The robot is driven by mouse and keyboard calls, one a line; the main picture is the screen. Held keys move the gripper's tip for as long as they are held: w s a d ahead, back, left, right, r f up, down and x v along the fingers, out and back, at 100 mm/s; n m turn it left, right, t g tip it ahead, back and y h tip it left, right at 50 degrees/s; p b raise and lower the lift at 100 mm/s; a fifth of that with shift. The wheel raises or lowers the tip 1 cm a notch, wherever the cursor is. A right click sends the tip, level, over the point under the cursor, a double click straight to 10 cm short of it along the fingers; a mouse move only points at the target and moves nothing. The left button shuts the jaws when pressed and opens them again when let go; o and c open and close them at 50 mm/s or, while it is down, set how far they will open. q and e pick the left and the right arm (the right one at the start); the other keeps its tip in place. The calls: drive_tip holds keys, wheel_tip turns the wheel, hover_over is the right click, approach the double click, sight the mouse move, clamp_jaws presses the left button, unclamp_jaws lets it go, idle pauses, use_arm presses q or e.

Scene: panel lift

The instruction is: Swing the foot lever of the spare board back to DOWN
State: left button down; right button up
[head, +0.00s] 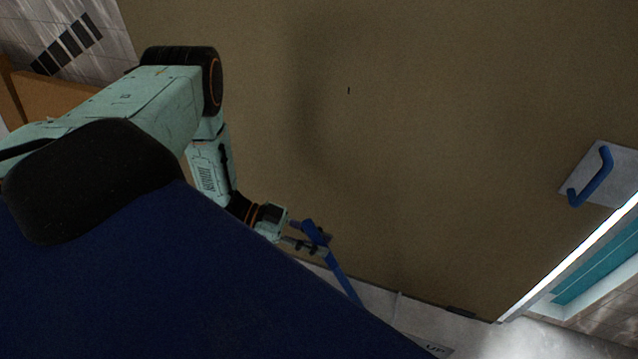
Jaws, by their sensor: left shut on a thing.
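The spare board (450,120) is a large tan panel that fills most of the head view. The blue foot lever (343,279) shows near the lower middle, at the board's lower edge, and slants from upper left to lower right. My left gripper (312,241) is shut on the upper end of the foot lever. The lever's lower end is partly hidden behind a dark blue shape in front. No DOWN label is visible. My right gripper is not in view.
A blue handle (592,180) on a pale plate is fixed at the board's right side. A bright edge strip (570,260) runs along the right, with a teal panel beyond it. An orange-brown block (60,97) stands at the left. A pale floor strip lies below the board.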

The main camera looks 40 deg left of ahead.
use_arm(q)
drive_tip(key=shift+s+a+f, duration=0.15)
drive_tip(key=shift+a+f, duration=0.1)
drive_tip(key=c, duration=1.5)
unclamp_jaws()
drive_tip(key=o, duration=0.3)
drive_tip(key=shift+a, duration=0.1)
drive_tip(key=shift+o, duration=0.4)
drive_tip(key=shift+d+r, duration=0.1)
drive_tip(key=shift+d, duration=0.1)
drive_tip(key=v, duration=1.2)
drive_tip(key=shift+r, duration=0.15)
